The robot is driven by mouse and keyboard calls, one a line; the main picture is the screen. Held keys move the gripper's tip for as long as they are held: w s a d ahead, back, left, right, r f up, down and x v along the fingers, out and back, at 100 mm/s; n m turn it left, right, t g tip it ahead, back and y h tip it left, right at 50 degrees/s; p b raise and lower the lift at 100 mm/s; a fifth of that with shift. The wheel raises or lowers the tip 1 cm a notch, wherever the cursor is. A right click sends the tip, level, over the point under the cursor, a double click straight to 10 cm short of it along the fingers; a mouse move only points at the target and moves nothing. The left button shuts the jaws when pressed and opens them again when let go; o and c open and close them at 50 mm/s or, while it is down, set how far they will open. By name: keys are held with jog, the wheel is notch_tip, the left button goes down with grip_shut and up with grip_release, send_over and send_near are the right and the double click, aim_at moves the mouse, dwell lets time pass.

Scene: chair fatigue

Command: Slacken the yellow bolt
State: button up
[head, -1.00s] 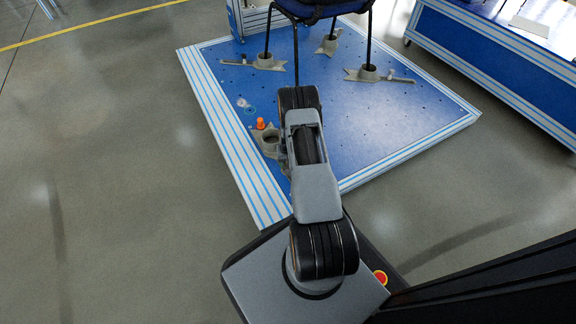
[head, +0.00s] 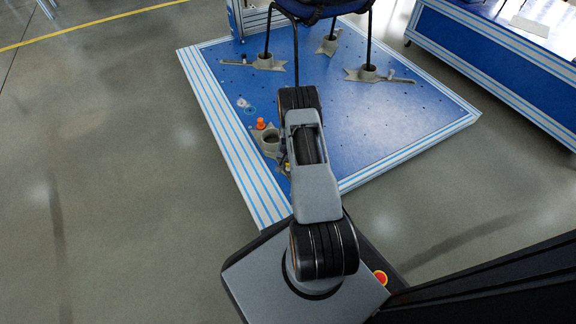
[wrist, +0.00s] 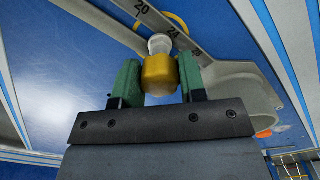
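The yellow bolt (wrist: 160,75) shows in the wrist view as a yellow cap with a pale grey end beyond it. My gripper (wrist: 158,80) has its two green fingers on either side of the cap, with no clear gap, and looks shut on it. In the head view a small yellow spot, likely the bolt (head: 288,167), shows at the left edge of my arm, by the near grey clamp (head: 268,142). My arm hides most of the gripper there.
An orange knob (head: 261,124) stands beside the near clamp. The blue platform (head: 400,120) carries more grey clamps around the legs of a chair (head: 318,12). A scale strip (wrist: 168,28) and a yellow ring lie beyond the bolt. The floor at left is clear.

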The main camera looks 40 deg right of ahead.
jog(key=c, duration=0.4)
jog(key=shift+n, duration=2)
jog(key=n, duration=0.3)
jog(key=shift+n, duration=0.5)
jog(key=n, duration=0.3)
jog(key=shift+n, duration=0.6)
